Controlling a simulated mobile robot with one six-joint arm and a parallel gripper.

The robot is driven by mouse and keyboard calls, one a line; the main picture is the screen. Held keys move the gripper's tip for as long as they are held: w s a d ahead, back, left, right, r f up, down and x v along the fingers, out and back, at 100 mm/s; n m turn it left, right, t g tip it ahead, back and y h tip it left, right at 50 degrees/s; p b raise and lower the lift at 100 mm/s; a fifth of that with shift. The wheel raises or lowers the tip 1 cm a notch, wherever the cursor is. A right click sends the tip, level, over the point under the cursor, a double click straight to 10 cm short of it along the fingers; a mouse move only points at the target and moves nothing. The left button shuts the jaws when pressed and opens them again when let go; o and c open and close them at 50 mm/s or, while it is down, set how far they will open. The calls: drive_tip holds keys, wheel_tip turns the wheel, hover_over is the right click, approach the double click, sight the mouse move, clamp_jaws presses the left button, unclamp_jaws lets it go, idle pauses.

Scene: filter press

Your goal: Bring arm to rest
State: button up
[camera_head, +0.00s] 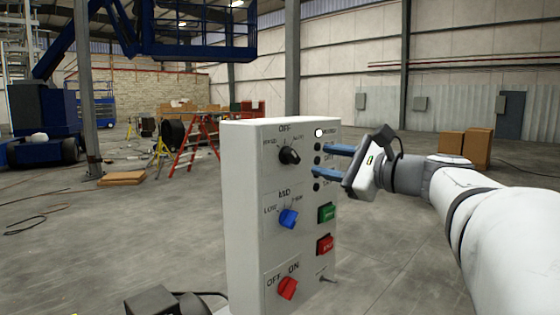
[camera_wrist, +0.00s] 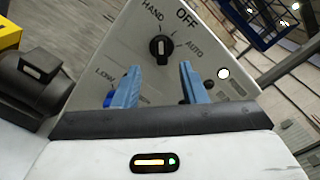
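My white arm (camera_head: 500,230) reaches in from the right in the head view. My gripper (camera_head: 330,161) has two blue fingers, apart and with nothing between them. It is at the right front of the control panel (camera_head: 245,215), near the column of indicator lights. In the wrist view my gripper (camera_wrist: 158,86) also shows spread fingers, below the black selector knob (camera_wrist: 161,48). The black knob (camera_head: 290,155) is at the panel's top. I cannot tell if the fingertips touch the panel.
The panel also has a blue knob (camera_head: 288,219), a red knob (camera_head: 287,288), a green button (camera_head: 326,213) and a red button (camera_head: 325,245). One top light (camera_head: 319,133) is white. Cardboard boxes (camera_head: 465,149) and a red ladder (camera_head: 199,139) stand farther back. Open floor surrounds the panel.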

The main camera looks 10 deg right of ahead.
drive_tip(key=s+a+f+n+g+h+p, duration=0.1)
drive_tip(key=s+a+f+n+g+h, duration=0.2)
drive_tip(key=f, duration=0.5)
drive_tip(key=s+a+f+n+g+p, duration=0.25)
drive_tip(key=a+f+n+g, duration=0.2)
drive_tip(key=f, duration=0.35)
drive_tip(key=s+d+f+n+g+h+p, duration=0.2)
drive_tip(key=s+f+n+g+h, duration=0.2)
drive_tip(key=s+f+n+h, duration=0.3)
drive_tip(key=s+f+n, duration=0.5)
drive_tip(key=s+f, duration=0.2)
drive_tip(key=s, duration=0.1)
drive_tip(key=shift+f+h, duration=0.25)
drive_tip(key=shift+h, duration=0.05)
